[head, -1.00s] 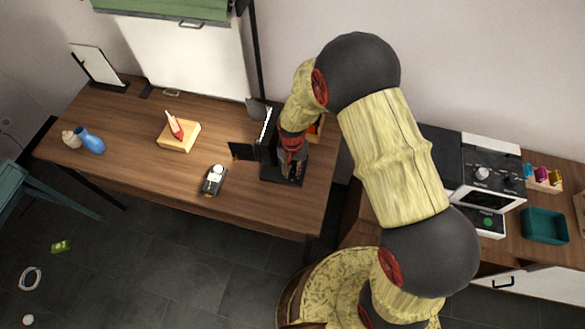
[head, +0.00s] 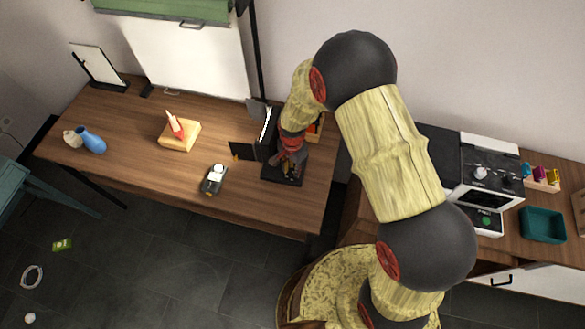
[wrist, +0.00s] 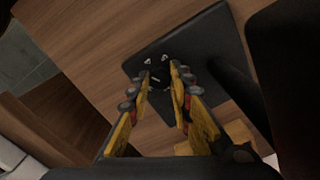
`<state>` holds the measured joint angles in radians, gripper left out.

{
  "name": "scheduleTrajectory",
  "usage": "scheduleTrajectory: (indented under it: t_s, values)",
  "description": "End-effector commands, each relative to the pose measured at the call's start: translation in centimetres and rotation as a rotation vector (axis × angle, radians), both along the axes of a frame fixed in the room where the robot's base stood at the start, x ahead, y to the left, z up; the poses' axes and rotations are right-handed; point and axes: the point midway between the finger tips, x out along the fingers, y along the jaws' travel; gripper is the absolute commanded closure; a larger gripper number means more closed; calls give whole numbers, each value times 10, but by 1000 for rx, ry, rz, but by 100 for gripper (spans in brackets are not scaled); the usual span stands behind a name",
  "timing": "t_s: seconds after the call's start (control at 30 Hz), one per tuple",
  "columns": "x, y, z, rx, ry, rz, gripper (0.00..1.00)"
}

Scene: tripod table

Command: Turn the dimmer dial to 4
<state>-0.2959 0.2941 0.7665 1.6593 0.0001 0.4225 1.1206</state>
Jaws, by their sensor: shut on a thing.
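In the wrist view, a small black dial (wrist: 158,73) with pale marks around it sits on a flat black base plate (wrist: 205,45). My gripper (wrist: 160,79) is over the plate, its yellow-sided fingers shut on the dial from both sides. The numbers at the dial are too small to read. In the head view the black base plate (head: 270,177) lies near the right end of the wooden table, and my arm and gripper (head: 289,168) hide the dial there.
A dark handset-like device with a white knob (head: 216,174) lies left of the plate on the table (head: 250,203). A wooden block with a red-and-white object (head: 178,133) and a blue vase (head: 92,140) stand farther left.

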Motion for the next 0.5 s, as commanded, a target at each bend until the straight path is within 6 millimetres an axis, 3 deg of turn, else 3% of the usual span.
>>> scheduleTrajectory:
  t_s: [0.33, 0.37, 0.5]
  values:
    - [1, 0, 0, 1, -3, -3, 100]
    - [1, 0, 0, 1, -3, -2, 79]
    - [1, 0, 0, 1, -2, -2, 71]
